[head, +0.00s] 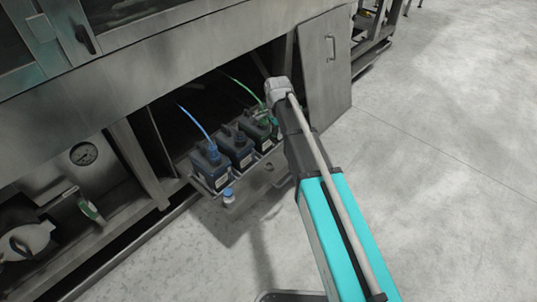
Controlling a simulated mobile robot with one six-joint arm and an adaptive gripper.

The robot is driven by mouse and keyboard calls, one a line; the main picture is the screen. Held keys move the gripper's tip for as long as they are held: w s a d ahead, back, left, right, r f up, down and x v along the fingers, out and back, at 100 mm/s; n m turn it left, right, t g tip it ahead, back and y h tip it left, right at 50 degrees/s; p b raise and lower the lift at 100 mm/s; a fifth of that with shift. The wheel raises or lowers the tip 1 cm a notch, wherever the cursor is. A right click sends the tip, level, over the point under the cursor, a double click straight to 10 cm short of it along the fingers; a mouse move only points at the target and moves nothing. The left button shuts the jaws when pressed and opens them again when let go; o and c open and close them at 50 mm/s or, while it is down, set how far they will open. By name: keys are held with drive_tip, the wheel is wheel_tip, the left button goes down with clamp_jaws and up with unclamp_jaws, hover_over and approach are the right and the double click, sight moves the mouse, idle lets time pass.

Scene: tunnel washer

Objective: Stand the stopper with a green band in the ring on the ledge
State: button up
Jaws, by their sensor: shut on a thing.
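My gripper (276,127) is small and mostly hidden behind my arm's wrist, beside the rightmost container. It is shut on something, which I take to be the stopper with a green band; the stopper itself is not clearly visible. Green shows on top of the rightmost container (263,137), where a green hose ends. The ledge (250,178) runs along the front of the container tray. A small white and blue stopper (228,197) stands at its left end. I cannot make out the empty ring, which is too small or behind my arm.
A blue hose (196,124) runs to the left container (211,170), with a dark container (237,150) beside it. An open cabinet door (325,70) stands close on the right of my wrist. The machine front (150,60) overhangs the tray. Floor in front is clear.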

drive_tip(key=w+a+f+b, duration=0.1)
drive_tip(key=w+f+b, duration=0.2)
drive_tip(key=f+b, duration=0.4)
drive_tip(key=w+a+f+b, duration=0.2)
drive_tip(key=w+f+b, duration=0.2)
drive_tip(key=f+b, duration=0.3)
drive_tip(key=shift+f, duration=0.8)
drive_tip(key=shift+f+b, duration=0.25)
drive_tip(key=shift+b, duration=0.15)
drive_tip(key=shift+f+b, duration=2.75)
drive_tip(key=shift+f, duration=0.1)
drive_tip(key=shift+f+b, duration=0.85)
drive_tip(key=shift+b, duration=0.1)
drive_tip(key=shift+f+b, duration=0.4)
drive_tip(key=o, duration=1.2)
